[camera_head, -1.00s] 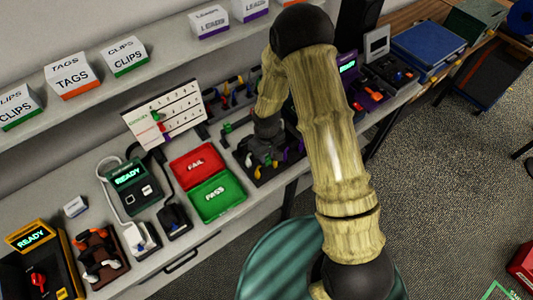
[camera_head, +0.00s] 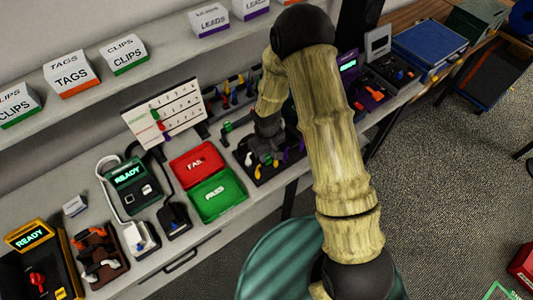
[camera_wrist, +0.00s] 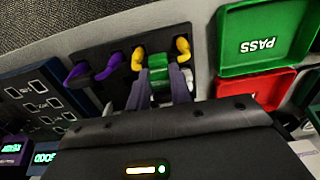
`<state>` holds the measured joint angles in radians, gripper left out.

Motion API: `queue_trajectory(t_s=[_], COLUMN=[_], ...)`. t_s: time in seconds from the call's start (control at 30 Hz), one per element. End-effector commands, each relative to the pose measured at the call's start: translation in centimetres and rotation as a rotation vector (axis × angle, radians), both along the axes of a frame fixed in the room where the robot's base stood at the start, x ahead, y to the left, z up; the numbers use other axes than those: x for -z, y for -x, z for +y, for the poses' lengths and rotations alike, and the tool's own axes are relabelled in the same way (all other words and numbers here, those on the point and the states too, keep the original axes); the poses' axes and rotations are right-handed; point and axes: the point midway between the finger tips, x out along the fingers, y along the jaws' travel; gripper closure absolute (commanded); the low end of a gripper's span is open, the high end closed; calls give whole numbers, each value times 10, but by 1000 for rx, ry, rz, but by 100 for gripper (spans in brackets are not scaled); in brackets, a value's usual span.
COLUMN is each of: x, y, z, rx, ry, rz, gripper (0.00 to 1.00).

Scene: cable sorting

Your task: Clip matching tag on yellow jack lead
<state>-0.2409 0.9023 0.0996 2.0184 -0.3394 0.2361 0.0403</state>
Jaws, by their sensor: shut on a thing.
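My gripper (camera_wrist: 160,92) is shut on a small green piece (camera_wrist: 158,76) that looks like a clip or tag. It is over the dark lead holder (camera_wrist: 122,88). Two yellow lead ends (camera_wrist: 138,58) (camera_wrist: 183,48) stand in the holder, one on each side of the green piece. I cannot tell whether the green piece touches either lead. Two purple lead ends (camera_wrist: 78,72) (camera_wrist: 107,69) are to the left in the wrist view.
The green PASS tray (camera_head: 218,196) and red FAIL tray (camera_head: 196,162) lie left of the holder. A white chart board (camera_head: 165,113) stands behind. Boxes marked tags (camera_head: 72,76) and clips (camera_head: 124,57) are on the shelf. Devices fill the bench on both sides.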

Motion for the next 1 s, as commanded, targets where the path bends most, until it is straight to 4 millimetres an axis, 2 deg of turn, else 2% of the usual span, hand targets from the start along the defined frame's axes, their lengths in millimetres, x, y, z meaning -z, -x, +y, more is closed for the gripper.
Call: queue_trajectory(t_s=[0.87, 0.9, 1.0], x=[3, 3, 3], y=[1, 1, 1], z=[-1, -1, -1], rx=[0, 0, 0], ry=[0, 0, 0], rz=[0, 0, 0], gripper=[100, 71, 54])
